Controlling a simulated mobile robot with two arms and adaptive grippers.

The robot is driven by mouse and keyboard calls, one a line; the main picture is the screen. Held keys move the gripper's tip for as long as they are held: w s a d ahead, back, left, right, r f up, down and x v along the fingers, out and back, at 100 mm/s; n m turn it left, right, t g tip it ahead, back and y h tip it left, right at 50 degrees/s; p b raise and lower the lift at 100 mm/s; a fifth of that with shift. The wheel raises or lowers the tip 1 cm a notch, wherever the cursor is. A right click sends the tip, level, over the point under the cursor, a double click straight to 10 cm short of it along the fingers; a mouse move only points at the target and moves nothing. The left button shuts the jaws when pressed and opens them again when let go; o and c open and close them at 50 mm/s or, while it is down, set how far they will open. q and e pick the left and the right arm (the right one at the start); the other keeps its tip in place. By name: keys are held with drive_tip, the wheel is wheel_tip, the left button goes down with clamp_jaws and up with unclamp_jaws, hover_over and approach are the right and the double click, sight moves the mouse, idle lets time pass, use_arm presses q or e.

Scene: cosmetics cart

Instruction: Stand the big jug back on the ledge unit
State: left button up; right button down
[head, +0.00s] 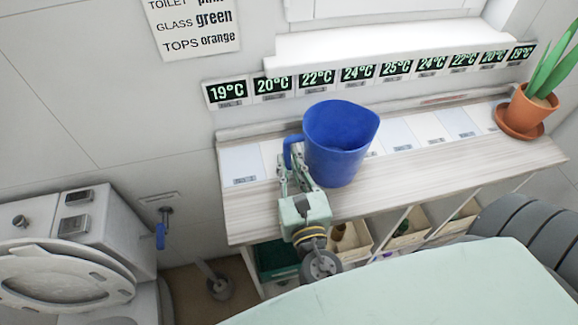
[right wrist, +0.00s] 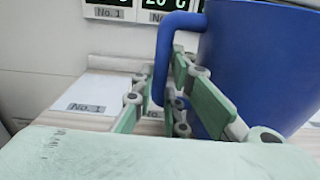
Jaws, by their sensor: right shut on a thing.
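The big blue jug (head: 341,146) is upright over the pale wooden top of the ledge unit (head: 255,212), left of its middle. I cannot tell whether its base touches the top. Its handle points left in the head view. My right gripper (head: 291,176) is shut on the handle; in the right wrist view the handle (right wrist: 166,62) passes between the fingers (right wrist: 160,100), and the jug's body (right wrist: 258,65) fills the right side. My left gripper is not in view.
Numbered pale label cards (head: 241,164) line the back of the ledge, under a row of temperature displays (head: 310,80). A potted plant (head: 530,110) stands at the ledge's right end. Open bins (head: 352,236) sit below. A white toilet (head: 70,262) is at the left.

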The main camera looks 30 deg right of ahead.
drive_tip(key=shift+f, duration=0.1)
drive_tip(key=c, duration=1.9)
unclamp_jaws()
drive_tip(key=shift+c, duration=0.2)
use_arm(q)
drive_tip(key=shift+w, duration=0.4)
use_arm(e)
drive_tip(key=shift+o, duration=1)
drive_tip(key=shift+s, duration=0.25)
drive_tip(key=b+v, duration=0.5)
drive_tip(key=v, duration=0.5)
drive_tip(key=shift+s+a, duration=0.15)
drive_tip(key=shift+s, duration=0.15)
drive_tip(key=shift+s+a, duration=0.1)
drive_tip(key=shift+s, duration=0.35)
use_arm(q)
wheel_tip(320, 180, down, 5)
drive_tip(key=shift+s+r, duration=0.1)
